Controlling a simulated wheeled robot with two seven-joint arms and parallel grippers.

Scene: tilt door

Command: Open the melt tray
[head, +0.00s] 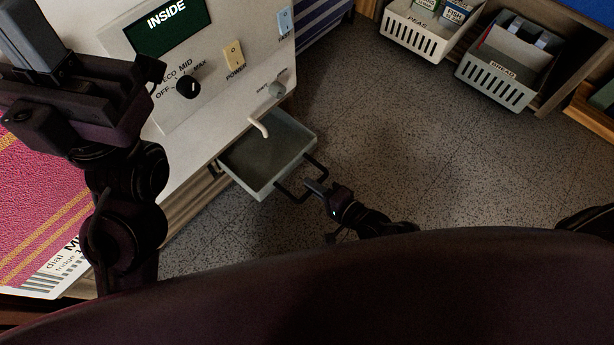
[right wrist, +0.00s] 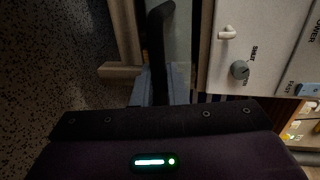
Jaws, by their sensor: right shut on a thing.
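The melt tray (head: 262,153) is a shallow grey tray standing out from the low front of the white appliance (head: 215,125). Its black bar handle (head: 290,196) faces me. My right gripper (head: 318,186) is shut on this handle. In the right wrist view, the black handle (right wrist: 157,45) runs up from between the fingers (right wrist: 160,95), with the pale tray (right wrist: 181,40) beside it. My left gripper (head: 75,95) is at the upper left, in front of the appliance panel and away from the tray; its fingers do not show clearly.
A cream spout (head: 259,127) hangs over the tray, with a small grey knob (head: 277,89) beside it. The panel carries a black dial (head: 188,87) and a power switch (head: 233,54). Labelled bins (head: 497,82) stand at the upper right. The speckled floor (head: 400,150) is clear.

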